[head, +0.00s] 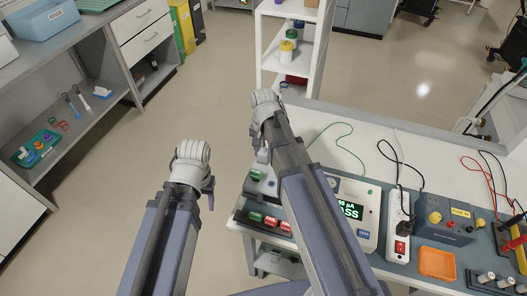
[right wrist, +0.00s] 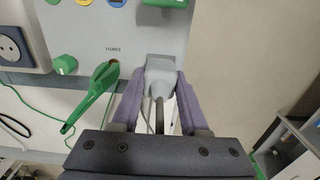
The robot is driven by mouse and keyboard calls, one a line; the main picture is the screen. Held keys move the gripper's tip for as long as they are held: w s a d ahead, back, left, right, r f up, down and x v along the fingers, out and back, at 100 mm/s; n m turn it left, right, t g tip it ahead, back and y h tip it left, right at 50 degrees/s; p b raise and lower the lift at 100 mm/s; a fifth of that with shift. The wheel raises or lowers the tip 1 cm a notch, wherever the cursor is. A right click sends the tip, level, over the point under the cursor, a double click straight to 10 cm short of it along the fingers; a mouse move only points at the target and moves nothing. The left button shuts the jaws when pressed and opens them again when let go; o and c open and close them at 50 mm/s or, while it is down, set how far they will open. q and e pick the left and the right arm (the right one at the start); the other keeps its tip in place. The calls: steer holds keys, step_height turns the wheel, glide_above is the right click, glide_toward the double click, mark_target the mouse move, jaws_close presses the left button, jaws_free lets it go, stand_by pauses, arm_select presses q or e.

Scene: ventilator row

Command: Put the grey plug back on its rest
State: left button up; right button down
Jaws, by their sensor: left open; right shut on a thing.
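The grey plug (right wrist: 160,68) is in the right wrist view, between the purple fingers of my right gripper (right wrist: 160,84), which is shut on it. Its cable runs back toward my wrist. The plug's front end is at the lower edge of a grey panel (right wrist: 115,40); I cannot tell whether it touches. In the head view my right gripper (head: 264,106) is at the bench's left end, and its arm hides part of the bench. The plug is hidden there. My left gripper (head: 195,160) is open, over the floor left of the bench. I cannot make out the plug's rest for certain.
A green clip (right wrist: 93,90) on a green lead hangs left of the plug, near a round socket (right wrist: 12,47). The bench holds a tester with a lit display (head: 350,212), a power strip (head: 398,225) and an orange tray (head: 437,263). A white shelf (head: 285,50) stands behind.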

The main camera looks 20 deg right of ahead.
mark_target(264, 147)
steer(key=shift+c, duration=1.7)
jaws_free()
steer(key=shift+r, duration=0.15)
step_height(264, 147, up, 8)
steer(key=p, duration=0.8)
steer(key=shift+f, duration=0.2)
steer(key=s+a+n+h, duration=0.1)
steer(key=s+a+n, duration=0.9)
steer(key=s, duration=0.4)
steer(key=shift+s+a+n, duration=0.15)
steer(key=shift+a+n, duration=0.1)
steer(key=shift+n, duration=0.05)
